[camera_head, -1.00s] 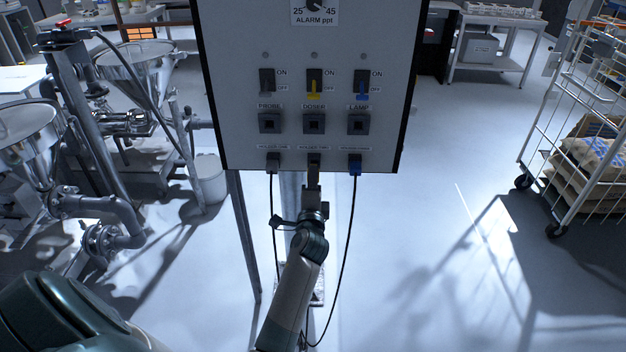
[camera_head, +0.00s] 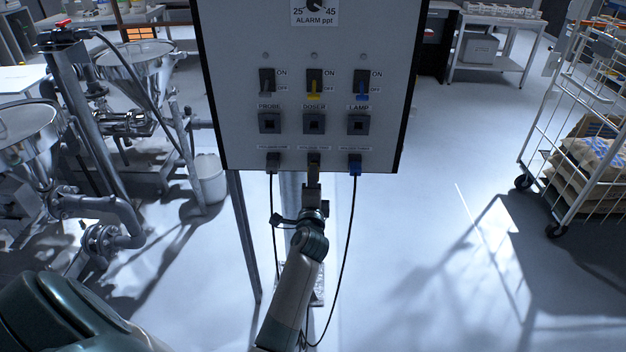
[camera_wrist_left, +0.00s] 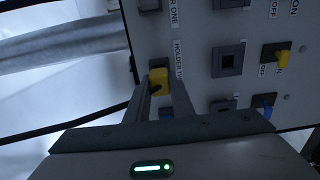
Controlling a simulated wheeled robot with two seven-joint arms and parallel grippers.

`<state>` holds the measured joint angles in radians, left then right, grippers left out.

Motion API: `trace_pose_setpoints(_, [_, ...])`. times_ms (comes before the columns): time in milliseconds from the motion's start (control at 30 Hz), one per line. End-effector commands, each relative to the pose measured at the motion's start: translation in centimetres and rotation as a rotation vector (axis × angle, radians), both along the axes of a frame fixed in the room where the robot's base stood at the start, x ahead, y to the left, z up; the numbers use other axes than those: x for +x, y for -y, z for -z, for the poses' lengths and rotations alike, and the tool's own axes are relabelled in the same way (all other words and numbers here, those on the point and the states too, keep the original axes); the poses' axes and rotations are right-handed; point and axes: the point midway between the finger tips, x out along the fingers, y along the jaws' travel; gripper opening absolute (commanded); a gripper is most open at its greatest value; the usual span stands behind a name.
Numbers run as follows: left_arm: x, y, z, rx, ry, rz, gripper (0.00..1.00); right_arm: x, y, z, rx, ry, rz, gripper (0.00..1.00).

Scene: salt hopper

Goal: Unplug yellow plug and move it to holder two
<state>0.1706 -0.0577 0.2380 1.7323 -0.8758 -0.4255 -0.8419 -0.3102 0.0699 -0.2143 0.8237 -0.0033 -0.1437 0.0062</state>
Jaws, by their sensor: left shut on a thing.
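The yellow plug (camera_wrist_left: 158,77) is between the fingers of my left gripper (camera_wrist_left: 160,92) in the left wrist view. It sits at holder two, beside the "HOLDER TWO" label (camera_wrist_left: 178,58); how deep it is seated cannot be told. In the head view my left gripper (camera_head: 313,178) reaches up from below to the middle holder (camera_head: 314,157) on the panel's lower edge and mostly hides the plug. The DOSER socket (camera_head: 314,123) above is empty. The DOSER switch (camera_head: 314,85) has its yellow lever down, toward OFF. My right gripper is not in view.
A dark plug (camera_head: 272,164) sits at holder one and a blue plug (camera_head: 355,166) at holder three, with black cables hanging on both sides of my arm. The PROBE socket (camera_head: 269,123) and LAMP socket (camera_head: 358,123) are empty.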

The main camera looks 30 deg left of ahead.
Motion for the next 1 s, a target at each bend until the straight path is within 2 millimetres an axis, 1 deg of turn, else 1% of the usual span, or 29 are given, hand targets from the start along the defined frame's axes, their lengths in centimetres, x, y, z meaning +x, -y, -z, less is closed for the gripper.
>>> trace_pose_setpoints(300, [0.5, -0.3, 0.0, 0.001, 0.001, 0.000, 0.00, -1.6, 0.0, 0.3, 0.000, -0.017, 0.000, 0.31])
trace_pose_setpoints(433, [0.6, -0.4, 0.0, 0.001, 0.001, 0.000, 0.00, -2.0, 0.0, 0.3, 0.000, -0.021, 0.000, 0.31])
trace_pose_setpoints(633, [0.9, -0.6, 0.0, 0.000, 0.001, 0.000, 0.00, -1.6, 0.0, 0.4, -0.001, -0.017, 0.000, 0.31])
trace_pose_setpoints(1000, [1.4, -0.9, 0.0, 0.001, 0.001, 0.000, 0.00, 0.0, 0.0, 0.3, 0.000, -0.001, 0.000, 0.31])
